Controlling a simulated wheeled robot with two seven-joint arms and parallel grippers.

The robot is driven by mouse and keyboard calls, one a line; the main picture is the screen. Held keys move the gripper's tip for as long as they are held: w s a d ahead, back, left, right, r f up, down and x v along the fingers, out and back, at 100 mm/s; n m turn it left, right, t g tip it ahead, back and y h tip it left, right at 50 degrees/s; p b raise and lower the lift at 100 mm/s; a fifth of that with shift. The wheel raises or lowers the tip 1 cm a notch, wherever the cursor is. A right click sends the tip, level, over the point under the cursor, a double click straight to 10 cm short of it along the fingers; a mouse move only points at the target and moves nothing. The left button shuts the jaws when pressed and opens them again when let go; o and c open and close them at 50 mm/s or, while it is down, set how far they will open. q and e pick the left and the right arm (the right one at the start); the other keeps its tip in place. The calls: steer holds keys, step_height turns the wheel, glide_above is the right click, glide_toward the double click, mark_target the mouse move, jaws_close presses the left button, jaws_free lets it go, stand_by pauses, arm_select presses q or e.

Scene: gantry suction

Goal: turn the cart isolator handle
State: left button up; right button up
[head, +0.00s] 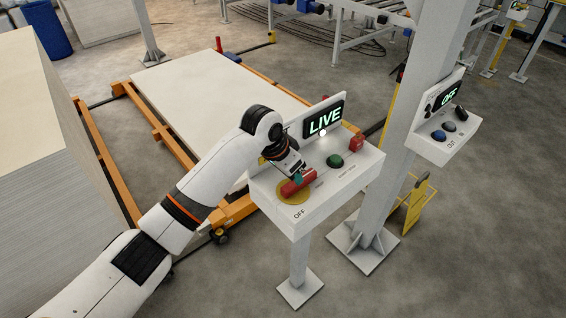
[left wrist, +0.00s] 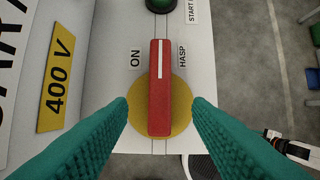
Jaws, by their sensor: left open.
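The isolator handle (head: 298,183) is a red bar on a yellow disc (head: 293,195), on the sloped white top of the pedestal box (head: 335,186). In the left wrist view the red handle (left wrist: 159,90) runs up and down the picture, and the ON and HASP labels flank it. My left gripper (head: 297,178) is at the handle. Its teal fingers (left wrist: 160,108) are open, one on each side of the handle's near end, with a gap on both sides. The display (head: 323,121) reads LIVE. My right gripper is not in view.
A green button (head: 334,161) and a red padlock-like block (head: 357,143) stand on the same box. A grey post (head: 400,130) carries a second panel (head: 444,130) reading OFF. A stack of boards (head: 40,150) stands at left, and an orange cart (head: 160,130) lies behind.

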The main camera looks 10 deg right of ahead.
arm_select(q)
steer(key=b+v, duration=0.1)
steer(key=v, duration=0.5)
steer(key=shift+r, duration=0.25)
steer(key=shift+a, duration=0.1)
